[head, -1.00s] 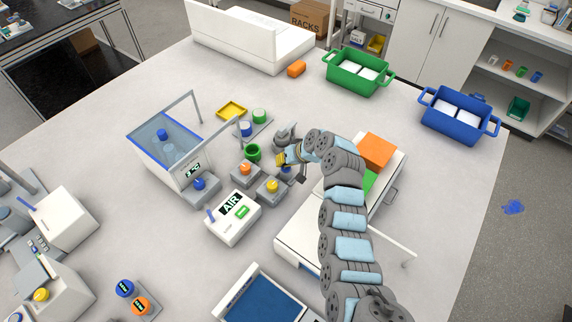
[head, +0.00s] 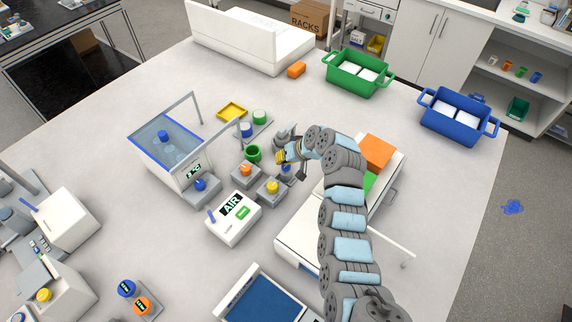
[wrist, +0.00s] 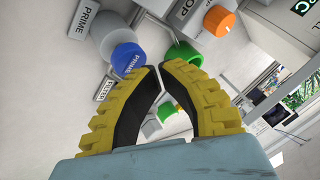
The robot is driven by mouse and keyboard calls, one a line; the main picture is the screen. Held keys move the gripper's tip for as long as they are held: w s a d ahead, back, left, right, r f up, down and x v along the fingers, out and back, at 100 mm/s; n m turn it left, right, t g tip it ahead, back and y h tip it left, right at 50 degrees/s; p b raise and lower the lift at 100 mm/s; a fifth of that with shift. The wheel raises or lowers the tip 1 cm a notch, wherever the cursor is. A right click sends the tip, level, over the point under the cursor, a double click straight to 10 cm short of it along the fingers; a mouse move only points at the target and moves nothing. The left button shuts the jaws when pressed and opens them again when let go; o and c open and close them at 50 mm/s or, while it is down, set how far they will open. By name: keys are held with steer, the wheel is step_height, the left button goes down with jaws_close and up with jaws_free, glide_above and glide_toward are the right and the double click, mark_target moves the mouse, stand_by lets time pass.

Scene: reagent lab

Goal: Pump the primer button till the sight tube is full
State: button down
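The blue button marked PRIME (wrist: 127,58) sits on a grey base in the wrist view, just beyond my left fingertip. In the head view the blue button (head: 286,168) shows partly beside my gripper (head: 281,157). My gripper (wrist: 158,68) has yellow fingers with black pads; the tips meet and nothing shows between them. The fingertips look close to the button, but I cannot tell whether they touch it. I cannot make out the sight tube or its level in either view.
An orange STOP knob (wrist: 219,21) and a green-topped part (wrist: 184,53) are close by. Yellow (head: 272,186) and orange (head: 246,169) buttons stand left of my gripper. The white AIR box (head: 233,218) is in front. A white unit with an orange block (head: 376,150) is at right.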

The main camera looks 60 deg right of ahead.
mark_target(283, 165)
steer(key=shift+r, duration=0.2)
steer(key=shift+r+p, duration=0.85)
steer(key=shift+r, duration=1.6)
steer(key=shift+r, duration=0.1)
stand_by(1.7)
step_height(283, 165, up, 4)
steer(key=p, duration=0.8)
steer(key=shift+d, duration=0.1)
steer(key=shift+f, duration=0.3)
steer(key=shift+f+b, duration=2.35)
steer(key=shift+f, duration=1.95)
